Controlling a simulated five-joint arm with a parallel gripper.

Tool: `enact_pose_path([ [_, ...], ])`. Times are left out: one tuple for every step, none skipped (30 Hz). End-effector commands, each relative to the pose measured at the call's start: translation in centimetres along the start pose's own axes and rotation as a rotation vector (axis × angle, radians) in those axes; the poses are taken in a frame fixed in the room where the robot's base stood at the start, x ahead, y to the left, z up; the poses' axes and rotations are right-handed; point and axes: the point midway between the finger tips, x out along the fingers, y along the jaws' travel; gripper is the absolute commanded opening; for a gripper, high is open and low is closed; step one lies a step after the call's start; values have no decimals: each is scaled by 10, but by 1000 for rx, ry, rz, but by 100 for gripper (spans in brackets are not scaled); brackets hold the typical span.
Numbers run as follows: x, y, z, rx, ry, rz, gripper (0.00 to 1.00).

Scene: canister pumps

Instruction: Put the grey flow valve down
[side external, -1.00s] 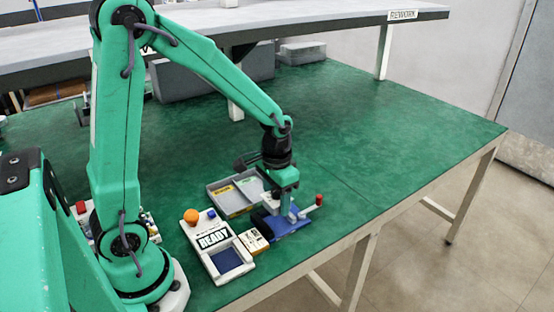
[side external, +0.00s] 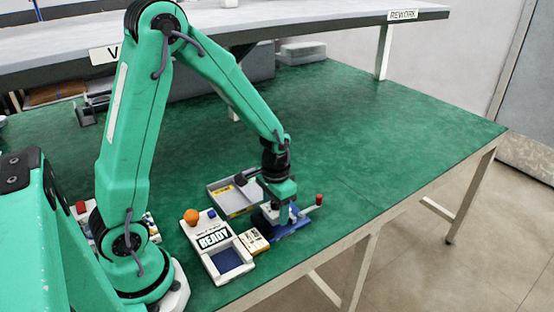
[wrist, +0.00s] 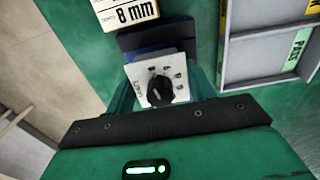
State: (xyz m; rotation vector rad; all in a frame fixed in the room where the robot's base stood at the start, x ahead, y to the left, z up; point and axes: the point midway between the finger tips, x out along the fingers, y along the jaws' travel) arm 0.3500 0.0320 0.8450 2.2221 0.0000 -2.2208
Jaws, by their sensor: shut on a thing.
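The grey flow valve (wrist: 173,79) shows in the wrist view as a pale plate with a black knob on its face. My gripper (wrist: 163,92) is shut on it, with a green finger on each side. In the side external view my gripper (side external: 284,217) is low over a blue stand (side external: 292,234) near the table's front edge. A blue and dark part shows just beyond the valve in the wrist view. The valve is mostly hidden by my gripper in the side external view, so I cannot tell whether its underside touches the stand.
A grey tray (side external: 214,203) with labelled compartments stands behind. The READY box (side external: 229,260) and a small 8 mm block (side external: 254,241) are to the left. A red-capped post (side external: 319,200) stands close on the right. The green table is clear farther right.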

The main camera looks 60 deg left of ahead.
Motion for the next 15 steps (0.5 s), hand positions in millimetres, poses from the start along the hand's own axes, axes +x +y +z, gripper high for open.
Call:
enact_pose_path([
  [0, 0, 0, 0, 0, 0, 29],
  [0, 0, 0, 0, 0, 0, 29],
  [0, 0, 0, 0, 0, 0, 29],
  [0, 0, 0, 0, 0, 0, 29],
  [0, 0, 0, 0, 0, 0, 29],
  [0, 0, 0, 0, 0, 0, 29],
  [1, 0, 0, 0, 0, 0, 29],
  [1, 0, 0, 0, -1, 0, 29],
  [2, 0, 0, 0, -1, 0, 29],
  [3, 0, 0, 0, -1, 0, 29],
  [4, 0, 0, 0, -1, 0, 29],
  [5, 0, 0, 0, -2, 0, 29],
  [5, 0, 0, 0, -2, 0, 29],
  [6, 0, 0, 0, -2, 0, 29],
  [7, 0, 0, 0, -2, 0, 29],
])
